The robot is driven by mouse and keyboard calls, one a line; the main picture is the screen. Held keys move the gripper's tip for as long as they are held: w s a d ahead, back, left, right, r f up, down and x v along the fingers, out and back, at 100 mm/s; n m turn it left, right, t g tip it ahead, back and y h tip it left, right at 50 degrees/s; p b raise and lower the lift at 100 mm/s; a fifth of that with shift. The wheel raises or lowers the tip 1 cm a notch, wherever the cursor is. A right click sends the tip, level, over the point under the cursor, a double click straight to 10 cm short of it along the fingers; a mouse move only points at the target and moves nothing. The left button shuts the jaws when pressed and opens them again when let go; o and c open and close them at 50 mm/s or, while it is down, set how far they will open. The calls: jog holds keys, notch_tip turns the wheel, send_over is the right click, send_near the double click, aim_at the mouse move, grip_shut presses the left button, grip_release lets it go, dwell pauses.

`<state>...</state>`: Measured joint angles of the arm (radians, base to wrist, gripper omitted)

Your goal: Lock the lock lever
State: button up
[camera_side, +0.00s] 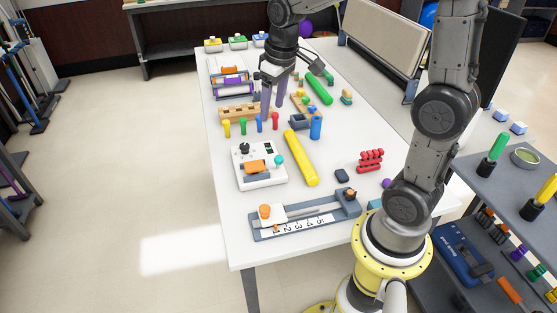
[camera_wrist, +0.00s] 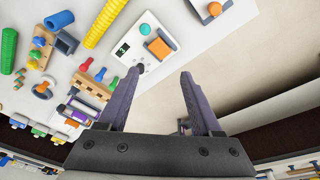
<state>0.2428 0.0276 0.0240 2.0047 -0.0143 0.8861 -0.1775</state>
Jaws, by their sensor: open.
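My gripper (camera_side: 271,111) is open and empty, its purple fingers pointing down above the wooden peg rack at the table's middle; in the wrist view (camera_wrist: 160,75) its two fingers stand wide apart. A white console (camera_side: 268,181) has a black knob (camera_side: 245,147), a small display, an orange block (camera_side: 256,167) and a teal knob (camera_side: 279,160). It also shows in the wrist view (camera_wrist: 128,50). Nearer the front edge lies a grey slide unit (camera_side: 345,212) with a numbered scale, an orange knob (camera_side: 265,211) and a dark piece at its right end. I cannot tell which part is the lock lever.
A yellow ribbed roller (camera_side: 301,158) lies right of the console. The wooden rack (camera_side: 238,113) and coloured pegs stand behind it. A blue cylinder (camera_side: 316,127), green roller (camera_side: 319,89) and red piece (camera_side: 370,161) are around. Bare tabletop lies between console and slide unit.

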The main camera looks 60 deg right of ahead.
jog(key=m+g, duration=0.1)
jog(key=g, duration=0.1)
send_over(279, 160)
notch_tip(279, 160, down, 8)
jog(key=f, duration=0.9)
jog(key=d+f, duration=0.1)
jog(key=f, duration=0.4)
jog(key=shift+w, duration=0.25)
jog(key=shift+r, duration=0.1)
grip_shut()
